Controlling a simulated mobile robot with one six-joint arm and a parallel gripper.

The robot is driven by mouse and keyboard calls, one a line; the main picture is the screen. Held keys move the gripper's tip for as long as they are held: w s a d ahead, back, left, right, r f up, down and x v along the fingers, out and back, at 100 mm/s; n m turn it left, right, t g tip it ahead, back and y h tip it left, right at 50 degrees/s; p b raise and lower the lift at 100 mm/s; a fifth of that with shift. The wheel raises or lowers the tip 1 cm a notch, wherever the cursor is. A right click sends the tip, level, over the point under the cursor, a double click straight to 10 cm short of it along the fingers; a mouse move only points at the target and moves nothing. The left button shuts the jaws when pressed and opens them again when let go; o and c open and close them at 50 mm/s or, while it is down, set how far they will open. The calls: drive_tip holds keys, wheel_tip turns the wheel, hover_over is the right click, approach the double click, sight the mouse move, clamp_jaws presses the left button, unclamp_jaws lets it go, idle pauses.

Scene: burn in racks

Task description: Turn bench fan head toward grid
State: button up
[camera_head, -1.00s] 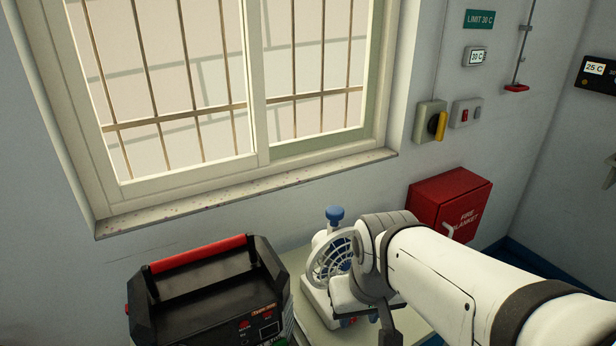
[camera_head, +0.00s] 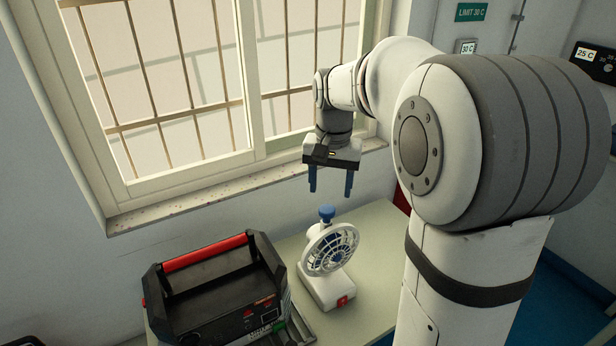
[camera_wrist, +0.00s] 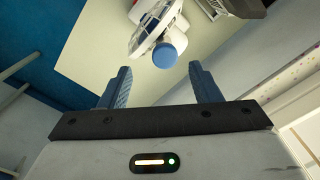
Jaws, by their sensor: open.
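The bench fan (camera_head: 330,255) stands on the bench, a white fan with a round grille head, a blue knob (camera_head: 327,212) on top and a red switch on its base. In the head view its grille faces right and toward the camera. My gripper (camera_head: 331,194) hangs above the knob, pointing down, open and empty, with its blue fingers apart. In the wrist view the fan (camera_wrist: 160,22) and its blue knob (camera_wrist: 165,55) lie beyond the open fingertips (camera_wrist: 160,75), with nothing between the fingers. The grid may be the barred window (camera_head: 190,75) behind; I cannot tell for certain.
A black case with a red handle (camera_head: 205,252) stands close left of the fan. The bench top (camera_head: 375,240) is clear right of the fan. The window sill (camera_head: 200,205) runs behind. Wall switches and signs (camera_head: 471,12) are at upper right.

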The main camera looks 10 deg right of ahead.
sight(328, 210)
drive_tip(key=shift+w+r, duration=0.25)
drive_tip(key=shift+w, duration=0.3)
drive_tip(key=shift+w+f, duration=0.1)
drive_tip(key=shift+f, duration=0.1)
wheel_tip(328, 210, down, 8)
drive_tip(key=shift+r+p, duration=0.25)
drive_tip(key=shift+p, duration=0.25)
